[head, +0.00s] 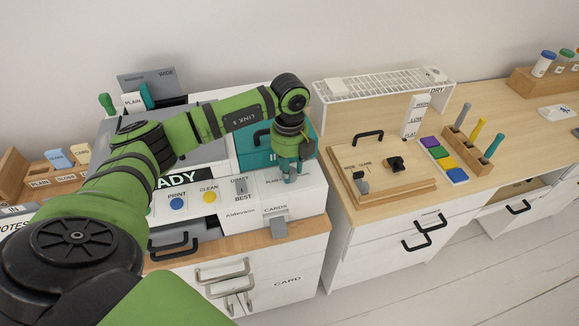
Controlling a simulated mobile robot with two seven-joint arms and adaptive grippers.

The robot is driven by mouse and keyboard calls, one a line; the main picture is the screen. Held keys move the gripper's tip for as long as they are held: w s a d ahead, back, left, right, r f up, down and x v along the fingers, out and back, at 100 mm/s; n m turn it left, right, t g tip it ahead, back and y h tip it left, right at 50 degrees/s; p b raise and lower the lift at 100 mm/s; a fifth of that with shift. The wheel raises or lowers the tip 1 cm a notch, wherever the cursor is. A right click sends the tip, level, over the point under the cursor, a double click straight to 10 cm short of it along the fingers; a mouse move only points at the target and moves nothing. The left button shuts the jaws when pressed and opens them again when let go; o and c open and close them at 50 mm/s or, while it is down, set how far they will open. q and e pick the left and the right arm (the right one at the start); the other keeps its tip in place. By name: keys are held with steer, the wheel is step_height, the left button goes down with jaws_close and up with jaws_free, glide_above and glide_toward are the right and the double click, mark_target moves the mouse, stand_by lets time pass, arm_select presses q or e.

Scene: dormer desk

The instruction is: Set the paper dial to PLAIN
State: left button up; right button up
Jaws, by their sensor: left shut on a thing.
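The white printer (308,197) stands on the left counter, with small lettering that starts with PLAIN (272,183) on its right front ledge. My left gripper (290,175) reaches down to this ledge, just right of the lettering. It is shut on the paper dial, which the fingers and wrist cover. I cannot read which mark the dial points to. My right gripper is not in view.
Beside the gripper are the DRAFT/BEST slider (241,187), a yellow CLEAN button (209,196) and a blue PRINT button (177,202). A teal cover (254,149) rises close behind. A grey tab (279,228) sticks out below.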

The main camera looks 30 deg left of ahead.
arm_select(q)
steer(key=n, duration=0.5)
steer(key=shift+n, duration=0.3)
steer(key=n+p, duration=0.1)
steer(key=n, duration=0.3)
steer(key=shift+n, duration=0.7)
steer(key=o, duration=0.9)
steer(key=shift+c, duration=0.2)
step_height(320, 180, up, 12)
